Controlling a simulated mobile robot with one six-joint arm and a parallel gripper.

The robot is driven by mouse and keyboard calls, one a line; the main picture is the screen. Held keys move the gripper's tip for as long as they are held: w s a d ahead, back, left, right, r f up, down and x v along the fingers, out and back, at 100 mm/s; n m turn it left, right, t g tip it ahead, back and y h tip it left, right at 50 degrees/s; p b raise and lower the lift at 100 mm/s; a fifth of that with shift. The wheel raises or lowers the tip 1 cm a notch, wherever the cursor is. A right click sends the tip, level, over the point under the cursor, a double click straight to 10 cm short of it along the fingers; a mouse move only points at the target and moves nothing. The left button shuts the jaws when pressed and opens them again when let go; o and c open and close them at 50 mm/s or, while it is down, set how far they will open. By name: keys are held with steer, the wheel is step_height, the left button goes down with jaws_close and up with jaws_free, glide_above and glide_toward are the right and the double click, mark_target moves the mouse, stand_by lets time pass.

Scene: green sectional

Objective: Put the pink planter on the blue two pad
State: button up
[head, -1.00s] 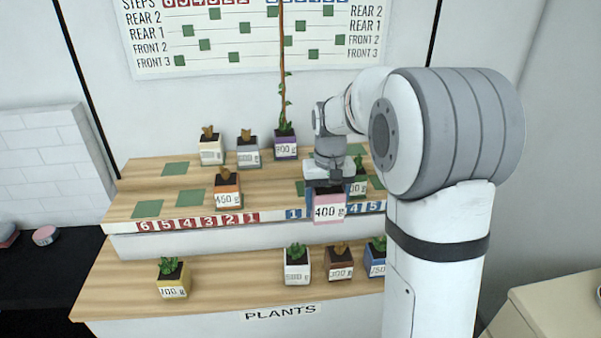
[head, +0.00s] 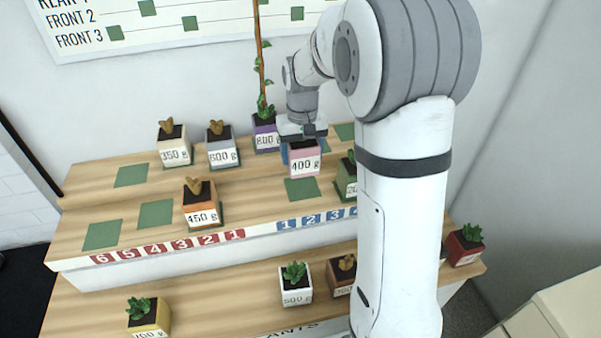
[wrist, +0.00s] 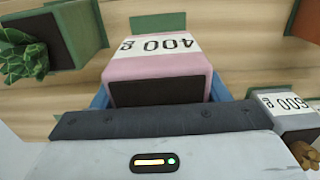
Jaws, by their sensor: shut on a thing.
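The pink planter (head: 304,161), labelled 400 g, is held by my gripper (head: 301,143) over the upper shelf. In the wrist view the pink planter (wrist: 160,68) sits between the blue jaws, its label upside down. Whether its base touches the shelf is unclear. A bare green pad (head: 302,189) lies just in front of it; this pad also shows in the wrist view (wrist: 158,23). The blue number two label (head: 308,219) is on the shelf's front edge, right of blue one. I cannot tell for certain which pad belongs to it.
A green planter (head: 347,178) stands close on the right, partly behind my arm. A purple planter (head: 265,135) with a tall stem and a grey planter (head: 221,150) stand to the left. An orange planter (head: 200,207) is front left. More pads are bare at far left.

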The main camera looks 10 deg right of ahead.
step_height(320, 180, down, 3)
steer(key=shift+w+r, duration=0.1)
steer(key=shift+r, duration=0.05)
steer(key=shift+f+p, duration=0.35)
steer(key=shift+f, duration=1.75)
steer(key=shift+f, duration=0.2)
steer(key=o, duration=1.3)
steer(key=shift+c, duration=0.2)
